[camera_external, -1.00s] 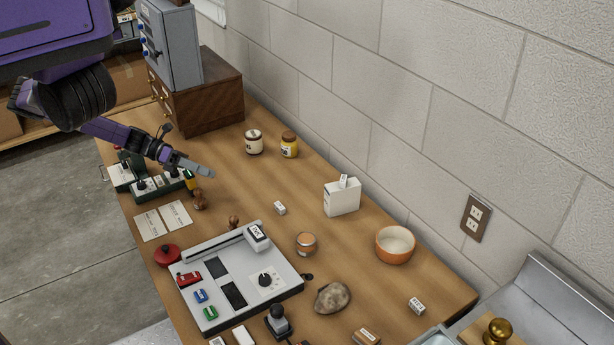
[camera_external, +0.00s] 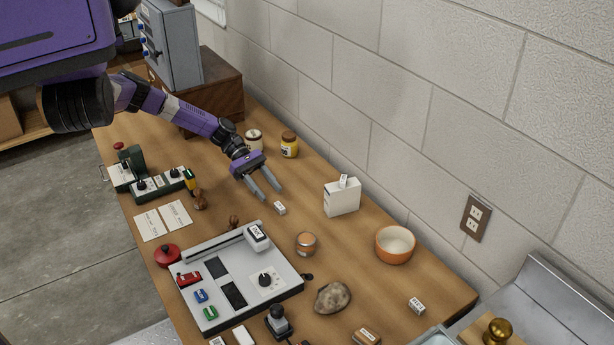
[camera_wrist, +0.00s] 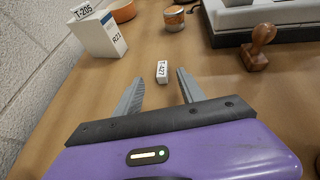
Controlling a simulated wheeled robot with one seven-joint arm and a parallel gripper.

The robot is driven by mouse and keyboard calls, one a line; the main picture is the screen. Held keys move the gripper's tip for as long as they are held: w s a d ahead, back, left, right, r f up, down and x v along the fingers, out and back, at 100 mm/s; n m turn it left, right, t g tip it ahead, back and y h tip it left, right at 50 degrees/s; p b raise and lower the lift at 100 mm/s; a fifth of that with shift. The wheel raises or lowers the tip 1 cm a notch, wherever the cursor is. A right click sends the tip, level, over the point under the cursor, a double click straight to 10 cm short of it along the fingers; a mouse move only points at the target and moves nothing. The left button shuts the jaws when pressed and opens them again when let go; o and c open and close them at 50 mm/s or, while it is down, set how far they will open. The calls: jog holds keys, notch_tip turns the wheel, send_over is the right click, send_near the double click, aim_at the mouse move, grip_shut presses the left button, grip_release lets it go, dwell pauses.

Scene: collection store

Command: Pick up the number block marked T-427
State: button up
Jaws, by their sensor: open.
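The number block marked T-427 (camera_wrist: 162,71) is a small white block lying on the wooden table; in the wrist view it is beyond my fingertips, roughly between their lines. In the external view the same small block (camera_external: 280,208) lies just past my gripper (camera_external: 269,195). My gripper also shows in the wrist view (camera_wrist: 159,82). It is open and empty, with its two grey fingers apart and not touching the block. The lettering is readable only in the wrist view.
A white box (camera_external: 342,198) carries another block, marked T-205 (camera_wrist: 82,11). A wooden stamp (camera_wrist: 257,47) is to the right. Two jars, one yellow (camera_external: 289,145), are behind my gripper.

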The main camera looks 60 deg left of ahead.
aim_at(278, 204)
jog(key=p+x, duration=0.2)
jog(key=x, duration=0.2)
jog(key=shift+s+d+f, duration=0.1)
jog(key=shift+d, duration=0.35)
jog(key=shift+d+f, duration=0.15)
jog(key=shift+f, duration=0.05)
grip_shut()
